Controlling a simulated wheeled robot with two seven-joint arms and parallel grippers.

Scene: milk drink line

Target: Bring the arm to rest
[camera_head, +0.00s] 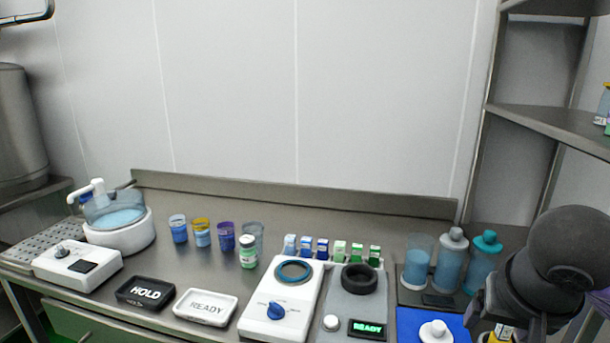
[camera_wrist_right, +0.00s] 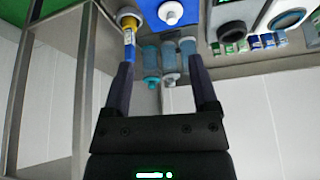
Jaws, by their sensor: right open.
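My right arm comes in at the right edge of the head view, with its dark wrist and gripper (camera_head: 505,305) over the right end of the counter. In the right wrist view my right gripper (camera_wrist_right: 163,82) is open, its two dark fingers wide apart with nothing held between them. Bottles show beyond the fingers in that view. A yellow, white and blue container (camera_wrist_right: 130,42) appears near the left fingertip; whether they touch I cannot tell. My left gripper is not in view.
Blue-filled bottles (camera_head: 452,262) and a blue mat with a white lid (camera_head: 436,331) are close to the right arm. A white machine (camera_head: 281,300), READY tray (camera_head: 206,307) and HOLD tray (camera_head: 145,292) occupy the counter. A shelf rack (camera_head: 548,122) stands at right.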

